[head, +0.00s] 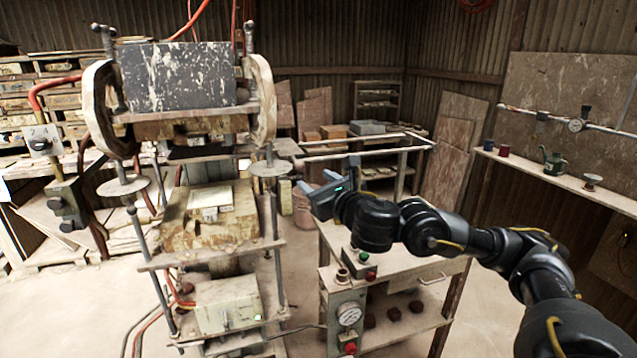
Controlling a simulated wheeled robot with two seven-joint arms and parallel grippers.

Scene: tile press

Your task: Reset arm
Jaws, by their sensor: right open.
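My right arm comes in from the lower right and stretches left over the small work table (420,275). My right gripper (303,187) is open and empty. It points left towards the tile press (190,120) and appears apart from it. The press stands at the left, with a dark speckled block on top and worn plates on rods below. A pale tile-like piece (211,198) lies on its middle block. My left gripper is not in view.
A control box with a gauge (348,315) and buttons is on the table's front. Several dark red pieces (393,314) lie on its lower shelf. A wall shelf (560,178) at right holds cups and a green pot (553,163). Floor at left front is mostly clear.

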